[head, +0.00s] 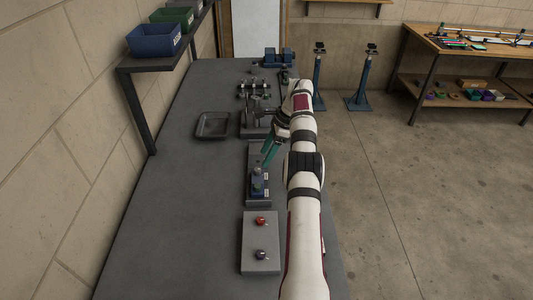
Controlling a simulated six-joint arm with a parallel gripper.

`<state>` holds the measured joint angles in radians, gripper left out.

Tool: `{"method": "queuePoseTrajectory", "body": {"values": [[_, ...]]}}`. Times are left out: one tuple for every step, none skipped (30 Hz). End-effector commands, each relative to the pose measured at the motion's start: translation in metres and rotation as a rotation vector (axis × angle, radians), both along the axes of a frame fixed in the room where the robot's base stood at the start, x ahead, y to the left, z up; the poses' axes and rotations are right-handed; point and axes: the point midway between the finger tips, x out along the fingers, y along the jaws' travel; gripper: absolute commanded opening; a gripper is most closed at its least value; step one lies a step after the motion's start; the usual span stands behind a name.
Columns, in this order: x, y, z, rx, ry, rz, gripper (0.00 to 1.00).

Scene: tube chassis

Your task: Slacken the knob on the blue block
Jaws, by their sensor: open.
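A small dark blue block (258,188) sits on a grey plate (258,150) on the bench. A small, pale rounded piece that looks like its knob (257,171) shows at the block's far end; its details are too small to tell. My gripper (266,162) has teal fingers pointing down, just above and beyond the knob. It is open, with nothing seen between the fingers. I cannot tell whether a fingertip touches the knob.
A nearer grey plate (261,226) carries a red knob (260,221) and a dark blue knob (260,253). A metal tray (199,126) and metal fixtures (254,88) stand farther back. The bench's left side is clear. A shelf with bins (155,40) overhangs the far left.

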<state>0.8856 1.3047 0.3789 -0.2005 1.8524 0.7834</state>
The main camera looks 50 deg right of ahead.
Motion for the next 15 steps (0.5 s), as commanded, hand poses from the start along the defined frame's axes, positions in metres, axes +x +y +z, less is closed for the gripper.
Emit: {"method": "queuePoseTrajectory", "body": {"values": [[-0.001, -0.002, 0.003, -0.001, 0.000, 0.001, 0.59], [-0.002, -0.003, 0.007, 0.000, 0.000, 0.001, 0.59], [-0.003, -0.004, 0.010, 0.000, 0.000, 0.001, 0.59], [-0.003, -0.004, 0.012, 0.000, 0.000, 0.001, 0.59], [-0.004, -0.004, 0.014, 0.001, 0.000, 0.000, 0.59], [-0.005, -0.004, 0.015, 0.001, 0.001, 0.000, 0.59], [-0.005, -0.004, 0.016, 0.001, 0.001, -0.001, 0.59], [-0.005, -0.004, 0.017, 0.002, 0.000, -0.001, 0.59], [-0.005, -0.004, 0.017, 0.002, 0.000, -0.001, 0.59], [-0.005, -0.004, 0.017, 0.002, 0.000, -0.001, 0.59], [-0.005, -0.004, 0.017, 0.002, 0.001, 0.000, 0.59], [-0.005, -0.004, 0.017, 0.002, 0.001, 0.000, 0.59], [-0.005, -0.004, 0.017, 0.002, 0.001, 0.000, 0.59], [-0.005, -0.004, 0.017, 0.002, 0.000, -0.001, 0.59], [-0.005, -0.005, 0.018, 0.001, 0.002, -0.006, 0.59]]}}
